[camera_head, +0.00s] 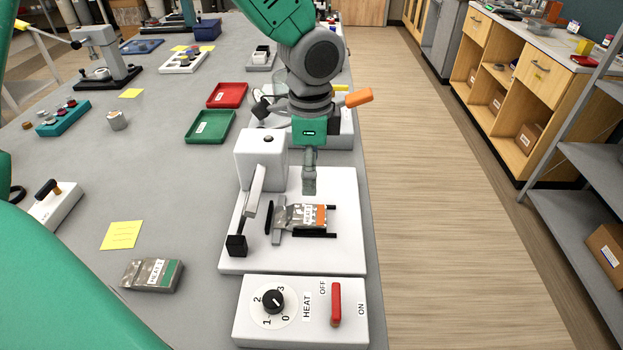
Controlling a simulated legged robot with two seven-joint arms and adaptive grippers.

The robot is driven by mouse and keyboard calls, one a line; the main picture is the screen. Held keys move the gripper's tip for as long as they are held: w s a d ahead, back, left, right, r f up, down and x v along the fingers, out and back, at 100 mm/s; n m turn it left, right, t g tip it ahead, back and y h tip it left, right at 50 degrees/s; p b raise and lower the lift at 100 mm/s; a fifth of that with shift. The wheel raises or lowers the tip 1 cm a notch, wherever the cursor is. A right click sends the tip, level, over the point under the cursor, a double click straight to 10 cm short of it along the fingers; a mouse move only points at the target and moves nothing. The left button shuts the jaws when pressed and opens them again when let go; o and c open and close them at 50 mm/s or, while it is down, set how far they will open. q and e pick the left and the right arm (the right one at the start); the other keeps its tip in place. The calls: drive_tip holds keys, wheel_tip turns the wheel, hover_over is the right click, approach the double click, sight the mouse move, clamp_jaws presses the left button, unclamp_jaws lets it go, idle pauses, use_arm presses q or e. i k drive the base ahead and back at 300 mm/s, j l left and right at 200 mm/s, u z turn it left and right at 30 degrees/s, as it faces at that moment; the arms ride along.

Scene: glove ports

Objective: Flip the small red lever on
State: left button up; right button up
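The small red lever (336,303) stands on the right part of a white control box (250,312) at the bottom of the view. OFF is printed beside its far end and ON lower, to its right; I cannot tell which position it is in. A black dial (272,301) numbered 0 to 3, marked HEAT, sits to its left. My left gripper (309,188) points down above the white press plate beyond the box, well short of the lever and apart from it. It is seen side-on, so its finger gap is hidden. My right gripper is not in view.
A white press (261,158) with a black-knobbed handle stands behind the box, a labelled packet (302,216) on its plate (340,255). Another packet (153,274) and a yellow note (121,235) lie left. Green (210,127) and red (228,95) trays lie farther back.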

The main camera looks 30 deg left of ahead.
sight(336, 319)
drive_tip(key=k+l, duration=0.8)
drive_tip(key=k, duration=0.05)
